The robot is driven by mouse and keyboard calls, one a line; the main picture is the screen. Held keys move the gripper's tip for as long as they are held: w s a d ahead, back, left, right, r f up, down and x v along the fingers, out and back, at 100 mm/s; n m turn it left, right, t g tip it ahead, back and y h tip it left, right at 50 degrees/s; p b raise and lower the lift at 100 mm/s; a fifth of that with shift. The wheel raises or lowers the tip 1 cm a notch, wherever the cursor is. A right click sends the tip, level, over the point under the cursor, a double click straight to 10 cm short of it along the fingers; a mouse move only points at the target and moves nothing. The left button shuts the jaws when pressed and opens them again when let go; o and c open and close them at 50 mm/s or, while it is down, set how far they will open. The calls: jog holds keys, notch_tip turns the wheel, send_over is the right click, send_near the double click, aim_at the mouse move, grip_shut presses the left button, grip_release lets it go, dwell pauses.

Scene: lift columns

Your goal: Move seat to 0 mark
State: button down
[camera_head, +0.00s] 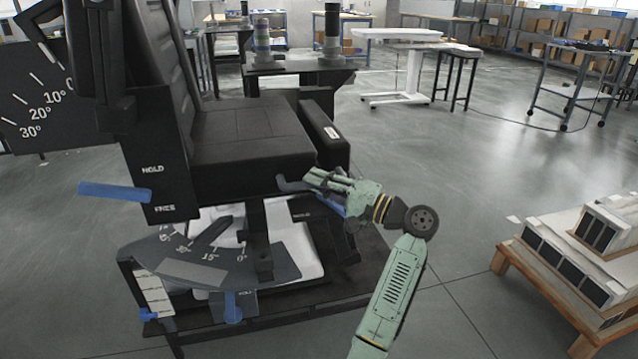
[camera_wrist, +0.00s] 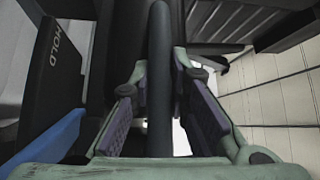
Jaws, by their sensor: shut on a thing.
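The black padded seat (camera_head: 250,135) faces right in the head view, its backrest (camera_head: 158,60) behind it. Below it is a dark angle gauge (camera_head: 200,268) marked 0°, 15° and 30°. A dark pointer (camera_head: 210,234) on it appears to lie toward the 15°–30° side, away from 0°.
Another gauge (camera_head: 35,100) with 10°, 20° and 30° marks stands at the left. Blue handles stick out at the left (camera_head: 115,191) and lower middle (camera_head: 232,305). A wooden pallet with boxes (camera_head: 580,260) is at the right. The floor between is clear.

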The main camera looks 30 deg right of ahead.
jog(key=shift+d+t, duration=0.3)
jog(key=shift+d, duration=0.05)
jog(key=c, duration=1.8)
grip_release()
jog(key=shift+o, duration=1.3)
jog(key=shift+a, duration=0.1)
jog(key=v, duration=1.2)
jog(key=shift+r, duration=0.2)
